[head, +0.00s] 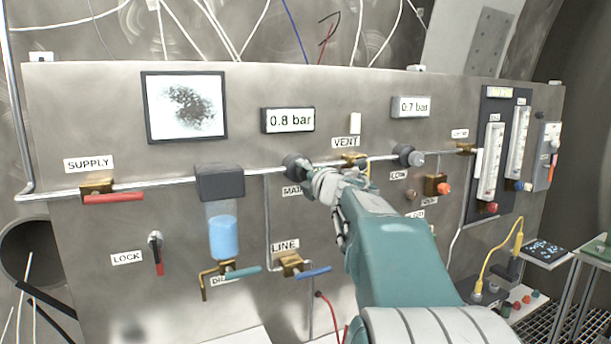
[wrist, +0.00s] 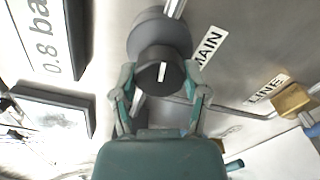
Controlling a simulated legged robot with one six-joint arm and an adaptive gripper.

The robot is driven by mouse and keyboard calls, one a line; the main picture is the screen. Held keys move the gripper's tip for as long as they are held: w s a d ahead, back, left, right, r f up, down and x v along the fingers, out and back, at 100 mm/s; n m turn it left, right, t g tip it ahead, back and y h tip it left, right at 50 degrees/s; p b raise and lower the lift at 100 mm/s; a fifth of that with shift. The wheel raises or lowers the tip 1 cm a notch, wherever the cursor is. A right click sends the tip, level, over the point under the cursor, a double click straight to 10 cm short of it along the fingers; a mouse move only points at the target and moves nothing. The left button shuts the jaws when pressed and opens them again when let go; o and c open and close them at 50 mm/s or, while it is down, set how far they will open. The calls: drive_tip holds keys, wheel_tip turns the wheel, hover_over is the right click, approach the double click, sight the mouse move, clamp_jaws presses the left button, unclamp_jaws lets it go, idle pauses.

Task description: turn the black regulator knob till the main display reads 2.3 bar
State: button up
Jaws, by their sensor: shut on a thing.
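The black regulator knob (wrist: 160,76) with a white pointer mark sits between the two fingers of my gripper (wrist: 160,97) in the wrist view. The fingers are shut on its sides. In the head view the dark regulator body (head: 294,165) shows at the left of my gripper (head: 318,182), which hides most of the knob. The main display (head: 289,120) above the regulator reads 0.8 bar. It also shows sideways at the left of the wrist view (wrist: 45,45). The MAIN label (wrist: 209,48) is beside the regulator, partly hidden in the head view.
A second display (head: 411,106) reads 0.7 bar, above another dark regulator (head: 408,155). The VENT valve (head: 350,160) is close to the right of my gripper. The LINE valve (head: 292,265) with a blue handle sits below. A red SUPPLY handle (head: 114,198) is at the left.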

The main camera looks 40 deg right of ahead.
drive_tip(key=m, duration=0.7)
drive_tip(key=shift+f, duration=0.1)
drive_tip(key=m, duration=0.4)
drive_tip(key=shift+d, duration=0.1)
drive_tip(key=m, duration=0.4)
drive_tip(key=shift+f+m, duration=0.1)
drive_tip(key=shift+m, duration=0.2)
drive_tip(key=m, duration=0.3)
drive_tip(key=shift+d+m, duration=0.1)
drive_tip(key=shift+m, duration=0.3)
drive_tip(key=m, duration=0.3)
drive_tip(key=shift+m, duration=0.3)
drive_tip(key=m, duration=0.3)
drive_tip(key=shift+d+m, duration=0.1)
drive_tip(key=shift+m, duration=2.1)
